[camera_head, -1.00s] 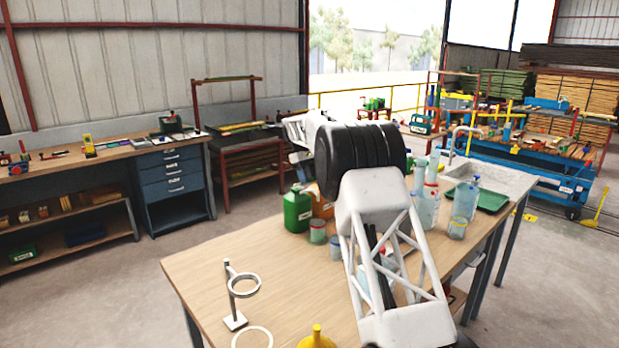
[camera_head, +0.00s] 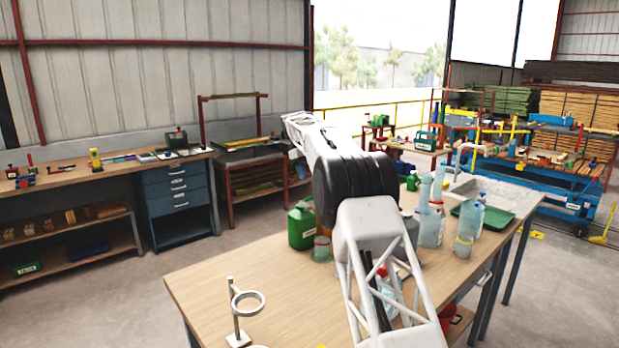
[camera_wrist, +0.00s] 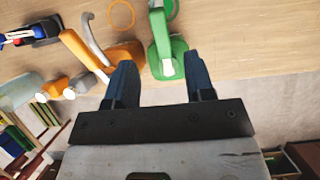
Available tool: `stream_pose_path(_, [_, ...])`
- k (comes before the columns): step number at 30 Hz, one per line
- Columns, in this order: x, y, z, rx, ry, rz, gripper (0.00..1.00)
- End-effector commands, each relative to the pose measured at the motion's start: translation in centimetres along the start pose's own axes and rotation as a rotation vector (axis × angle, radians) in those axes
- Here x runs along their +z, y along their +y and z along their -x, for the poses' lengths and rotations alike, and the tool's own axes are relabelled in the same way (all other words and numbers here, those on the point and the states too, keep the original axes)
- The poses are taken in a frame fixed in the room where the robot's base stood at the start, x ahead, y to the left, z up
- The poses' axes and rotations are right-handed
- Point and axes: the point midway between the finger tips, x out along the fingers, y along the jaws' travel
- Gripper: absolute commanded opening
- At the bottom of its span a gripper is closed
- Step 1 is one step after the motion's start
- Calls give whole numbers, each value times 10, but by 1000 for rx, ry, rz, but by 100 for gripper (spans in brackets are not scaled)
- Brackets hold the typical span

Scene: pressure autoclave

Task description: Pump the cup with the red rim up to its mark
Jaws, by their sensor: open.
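A small clear cup (camera_head: 322,248) stands by the green jerrycan (camera_head: 300,226) in the head view; its rim looks reddish, but it is too small to be sure. My arm hides the gripper and part of the bench in the head view.
A ring stand (camera_head: 240,310) stands at the bench's near left. The wooden bench top (camera_head: 225,270) is clear between it and the jerrycan. A green tray (camera_head: 490,220) and a sink (camera_head: 487,188) lie at the right end.

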Motion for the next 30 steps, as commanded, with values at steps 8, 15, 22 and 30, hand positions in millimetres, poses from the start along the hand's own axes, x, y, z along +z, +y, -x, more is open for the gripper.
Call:
stream_pose_path(8, [0,0,0,0,2,0,49])
stream_pose_path(15, [8,3,-4,-1,62,8,49])
stream_pose_path(22, [22,4,-15,-2,209,18,49])
stream_pose_path(30, [41,1,-28,-1,376,7,49])
